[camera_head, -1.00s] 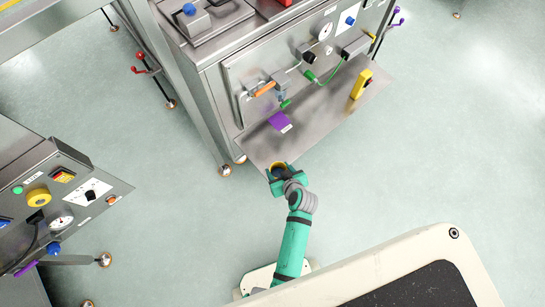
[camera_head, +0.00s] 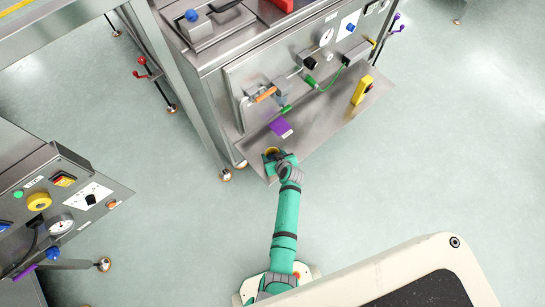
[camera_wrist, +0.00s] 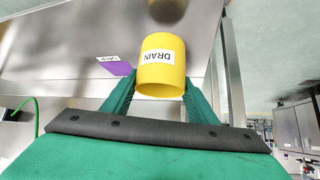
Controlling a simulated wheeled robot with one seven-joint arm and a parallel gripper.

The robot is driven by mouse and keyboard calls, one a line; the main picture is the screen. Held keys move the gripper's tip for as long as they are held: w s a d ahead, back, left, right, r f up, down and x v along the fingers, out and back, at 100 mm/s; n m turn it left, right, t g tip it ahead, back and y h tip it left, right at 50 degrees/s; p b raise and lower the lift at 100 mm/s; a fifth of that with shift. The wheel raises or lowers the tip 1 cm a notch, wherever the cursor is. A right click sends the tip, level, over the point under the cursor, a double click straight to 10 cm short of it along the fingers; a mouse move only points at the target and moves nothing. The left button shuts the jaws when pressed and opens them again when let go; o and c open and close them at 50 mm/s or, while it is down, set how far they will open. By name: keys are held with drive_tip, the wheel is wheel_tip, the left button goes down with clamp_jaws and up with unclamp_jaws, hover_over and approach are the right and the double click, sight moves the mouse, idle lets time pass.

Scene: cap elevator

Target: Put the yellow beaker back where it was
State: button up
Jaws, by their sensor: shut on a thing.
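The yellow beaker (camera_wrist: 163,68) has a white DRAIN label that reads upside down in the wrist view. My gripper (camera_wrist: 160,88) is shut on it, with one green finger on each side. In the head view the beaker (camera_head: 271,152) shows only as a small yellow rim at the end of my arm, over the left front part of the steel shelf (camera_head: 320,115). A purple patch with a white label (camera_head: 280,127) lies on the shelf just behind and right of the beaker. It also shows in the wrist view (camera_wrist: 117,68). Whether the beaker touches the shelf is unclear.
A yellow upright object (camera_head: 361,90) stands at the shelf's right side. Valves and a green hose (camera_head: 330,80) are on the panel behind. A second steel console (camera_head: 60,205) stands at the left. The shelf's middle is clear.

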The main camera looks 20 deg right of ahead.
sight(270, 154)
drive_tip(key=shift+w+f, duration=0.25)
drive_tip(key=shift+f, duration=1.5)
drive_tip(key=o, duration=1.1)
drive_tip(key=shift+f, duration=0.1)
drive_tip(key=v, duration=1.2)
